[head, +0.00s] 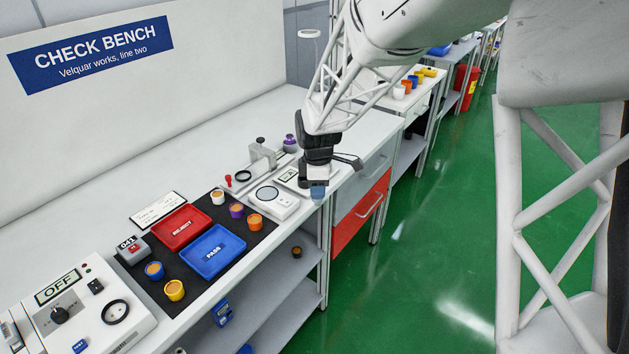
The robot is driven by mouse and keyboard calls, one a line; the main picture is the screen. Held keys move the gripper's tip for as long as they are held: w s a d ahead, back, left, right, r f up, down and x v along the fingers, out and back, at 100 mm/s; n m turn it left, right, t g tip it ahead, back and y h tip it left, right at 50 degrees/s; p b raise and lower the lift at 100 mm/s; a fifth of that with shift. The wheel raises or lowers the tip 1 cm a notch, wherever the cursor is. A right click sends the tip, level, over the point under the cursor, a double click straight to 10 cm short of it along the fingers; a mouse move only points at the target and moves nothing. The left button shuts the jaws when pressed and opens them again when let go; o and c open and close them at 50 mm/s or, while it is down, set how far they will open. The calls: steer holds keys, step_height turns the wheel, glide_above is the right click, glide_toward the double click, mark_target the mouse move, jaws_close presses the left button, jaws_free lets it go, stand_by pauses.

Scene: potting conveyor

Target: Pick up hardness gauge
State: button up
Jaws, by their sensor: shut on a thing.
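My gripper (318,184) is over the right end of the check bench, near its front edge. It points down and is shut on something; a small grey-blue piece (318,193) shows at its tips. I take this piece to be the hardness gauge, but most of it is hidden by the dark fingers and I cannot read its shape. I cannot tell whether it touches the bench.
Left of my gripper are a white scale (272,203), a display unit (288,176), a clamp stand (263,155) and a purple-topped item (290,142). Further left, the red reject tray (181,228) and blue pass tray (212,252) lie among several small pots. Green floor (420,235) is clear on the right.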

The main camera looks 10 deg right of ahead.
steer(key=shift+s, duration=0.5)
stand_by(1.8)
steer(key=shift+w+a+r, duration=0.1)
steer(key=shift+w+a, duration=0.35)
steer(key=shift+a, duration=0.05)
steer(key=w+a+r+n, duration=0.1)
steer(key=w+a+n, duration=0.1)
steer(key=w+a, duration=0.35)
steer(key=w+a+n, duration=0.1)
steer(key=w+a, duration=0.1)
steer(key=a, duration=0.6)
steer(key=n, duration=0.3)
glide_above(218, 195)
steer(key=shift+s+a+r, duration=0.1)
steer(key=shift+r, duration=0.35)
steer(key=shift+f, duration=0.2)
steer(key=shift+f, duration=2)
